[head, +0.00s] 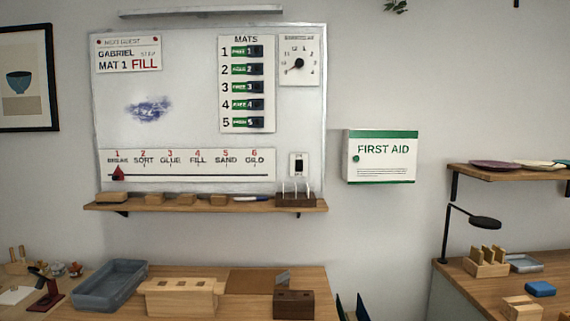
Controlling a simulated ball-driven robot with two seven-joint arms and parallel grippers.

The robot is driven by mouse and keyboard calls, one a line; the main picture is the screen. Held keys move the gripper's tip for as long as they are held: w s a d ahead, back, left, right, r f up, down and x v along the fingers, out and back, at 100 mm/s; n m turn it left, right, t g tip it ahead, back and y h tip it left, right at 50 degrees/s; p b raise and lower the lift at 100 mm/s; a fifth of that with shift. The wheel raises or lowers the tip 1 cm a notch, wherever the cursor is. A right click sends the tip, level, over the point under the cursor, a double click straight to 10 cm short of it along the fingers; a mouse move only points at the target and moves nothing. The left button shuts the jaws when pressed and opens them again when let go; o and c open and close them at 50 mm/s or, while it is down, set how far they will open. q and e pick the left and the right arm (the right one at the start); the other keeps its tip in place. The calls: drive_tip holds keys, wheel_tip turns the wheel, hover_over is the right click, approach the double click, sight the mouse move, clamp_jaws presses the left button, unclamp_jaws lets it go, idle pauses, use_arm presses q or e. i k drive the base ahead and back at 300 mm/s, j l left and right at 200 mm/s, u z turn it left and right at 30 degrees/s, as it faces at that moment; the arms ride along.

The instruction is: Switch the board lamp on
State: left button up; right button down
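The board lamp (202,12) is a long grey bar mounted above the whiteboard (210,100) in the head view. I cannot tell whether it is lit. A small white switch plate with a dark rocker (299,165) sits at the lower right of the whiteboard, above the wooden ledge. The rocker's position is too small to read. Neither of my grippers is in view.
A wooden ledge (240,205) under the board carries several wooden blocks, a blue pen and a dark holder (296,200) with upright pins, just below the switch. A first aid box (381,157) hangs to the right. A bench with a grey tray (110,284) stands below.

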sight(298, 163)
drive_tip(key=i+j, duration=0.45)
drive_tip(key=i, duration=0.15)
drive_tip(key=i+j+u, duration=0.1)
drive_tip(key=i+j, duration=0.35)
drive_tip(key=i, duration=0.15)
